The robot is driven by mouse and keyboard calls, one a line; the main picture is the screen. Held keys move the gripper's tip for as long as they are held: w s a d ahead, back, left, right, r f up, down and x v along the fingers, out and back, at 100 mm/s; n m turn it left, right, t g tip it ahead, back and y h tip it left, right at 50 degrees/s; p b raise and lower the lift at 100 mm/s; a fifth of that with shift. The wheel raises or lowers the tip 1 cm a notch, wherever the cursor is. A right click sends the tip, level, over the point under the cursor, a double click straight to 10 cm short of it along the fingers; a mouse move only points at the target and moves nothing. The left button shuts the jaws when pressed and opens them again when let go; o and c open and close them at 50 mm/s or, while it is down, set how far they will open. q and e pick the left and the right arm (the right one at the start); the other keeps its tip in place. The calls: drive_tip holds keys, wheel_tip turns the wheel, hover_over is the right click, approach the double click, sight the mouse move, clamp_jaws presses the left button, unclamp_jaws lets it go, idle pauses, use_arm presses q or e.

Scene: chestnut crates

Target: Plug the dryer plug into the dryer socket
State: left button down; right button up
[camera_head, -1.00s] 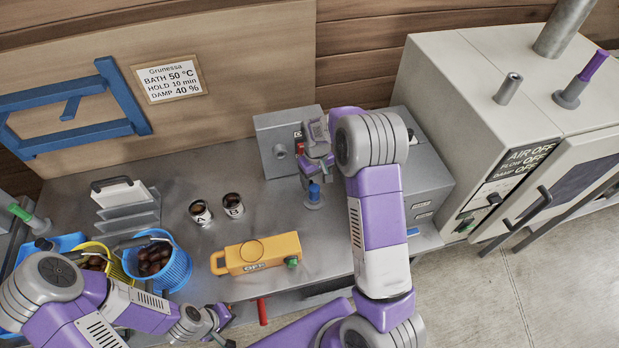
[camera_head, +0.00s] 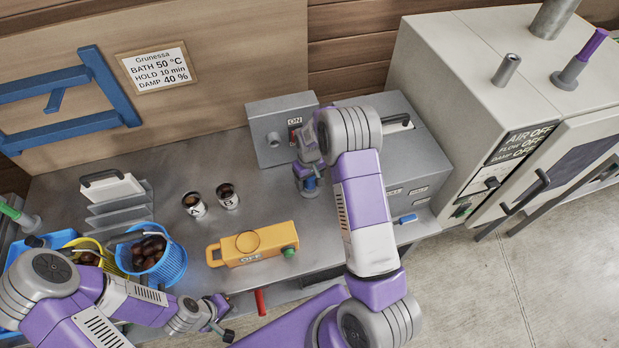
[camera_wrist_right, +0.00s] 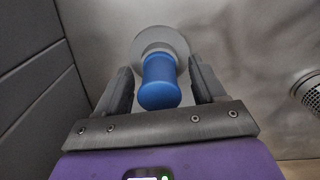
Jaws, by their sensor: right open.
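A blue cylindrical handle on a round grey base, apparently the dryer plug (camera_head: 309,184), stands on the metal bench. In the right wrist view the blue plug (camera_wrist_right: 160,82) is between the two dark fingers of my right gripper (camera_wrist_right: 160,88), with gaps at both sides. My right gripper (camera_head: 308,170) is open over it in the head view. A grey box (camera_head: 262,120) with a round grey fitting (camera_head: 273,140) and a red switch marked ON stands behind; whether this fitting is the dryer socket I cannot tell. My left gripper (camera_head: 221,318) is open and empty at the bench's front edge.
A yellow OFF box (camera_head: 252,245), two small cups A (camera_head: 194,205) and B (camera_head: 228,196), and a blue basket of chestnuts (camera_head: 165,262) are on the bench. A grey cabinet (camera_head: 405,160) stands right of my right arm. The large dryer (camera_head: 450,70) is further right.

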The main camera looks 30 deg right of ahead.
clamp_jaws()
idle(0.6)
drive_tip(key=shift+r+p, duration=0.35)
drive_tip(key=shift+r, duration=0.25)
idle(0.4)
drive_tip(key=c, duration=0.8)
unclamp_jaws()
clamp_jaws()
drive_tip(key=shift+r, duration=0.15)
drive_tip(key=shift+r+p, duration=1.1)
drive_tip(key=shift+r, duration=0.6)
